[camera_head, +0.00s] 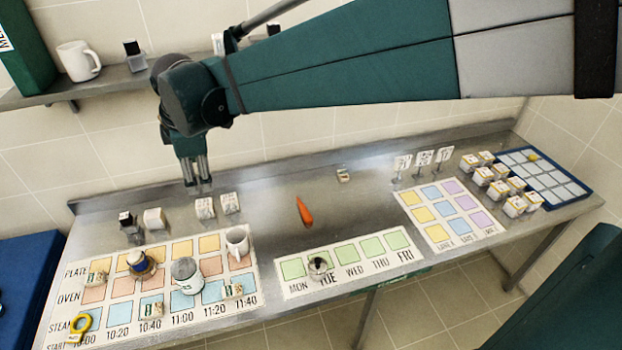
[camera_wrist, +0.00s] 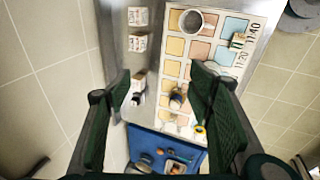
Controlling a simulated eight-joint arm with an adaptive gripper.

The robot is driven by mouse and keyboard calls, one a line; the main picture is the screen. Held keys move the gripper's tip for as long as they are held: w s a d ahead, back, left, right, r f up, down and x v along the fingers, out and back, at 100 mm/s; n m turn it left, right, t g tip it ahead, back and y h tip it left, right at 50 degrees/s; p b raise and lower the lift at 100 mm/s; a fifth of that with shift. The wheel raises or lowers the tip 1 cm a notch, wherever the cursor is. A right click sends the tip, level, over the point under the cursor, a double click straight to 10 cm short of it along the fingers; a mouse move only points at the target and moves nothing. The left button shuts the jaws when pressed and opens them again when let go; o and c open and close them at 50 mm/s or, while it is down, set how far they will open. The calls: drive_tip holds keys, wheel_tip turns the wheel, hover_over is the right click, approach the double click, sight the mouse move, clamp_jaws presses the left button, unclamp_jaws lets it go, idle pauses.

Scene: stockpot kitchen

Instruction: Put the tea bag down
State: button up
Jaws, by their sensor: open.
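My gripper (camera_head: 197,188) is open above the back part of the steel counter, over its left half. In the wrist view its two fingers (camera_wrist: 162,82) stand wide apart, with no object visibly held between them. Small pale packets with green marks lie on the meal chart: one at the left (camera_head: 97,279), one near the front (camera_head: 152,308) and one at the right (camera_head: 232,291). The right one also seems to show in the wrist view (camera_wrist: 237,42). I cannot tell for sure which item is the tea bag.
The chart (camera_head: 210,325) also bears a white mug (camera_head: 237,243), a pale jar (camera_head: 186,275) and a yellow ring (camera_head: 80,328). Pale blocks (camera_head: 204,208) stand behind it. A carrot (camera_head: 304,211) lies mid-counter. White boxes (camera_head: 514,206) stand by a blue tray (camera_head: 586,188) at right.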

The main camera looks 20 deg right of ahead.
drive_tip(key=s+d+r+m+t, duration=0.1)
drive_tip(key=s+d+m, duration=0.45)
drive_tip(key=d, duration=0.45)
drive_tip(key=s+d+r+m+t, duration=0.1)
drive_tip(key=s+d+m, duration=0.4)
drive_tip(key=d, duration=0.4)
drive_tip(key=s+d+f+m+t+h, duration=0.1)
drive_tip(key=s+d+f+m, duration=0.4)
drive_tip(key=s+d+m, duration=0.3)
drive_tip(key=shift+s+d+f+t, duration=0.2)
drive_tip(key=shift+s+d+t, duration=0.1)
drive_tip(key=shift+s+d, duration=2)
drive_tip(key=shift+s+a+m, duration=0.25)
drive_tip(key=shift+s+a, duration=0.15)
wheel_tip(320, 180, down, 5)
drive_tip(key=b, duration=0.4)
drive_tip(key=shift+r+b, duration=0.15)
drive_tip(key=shift+b, duration=0.2)
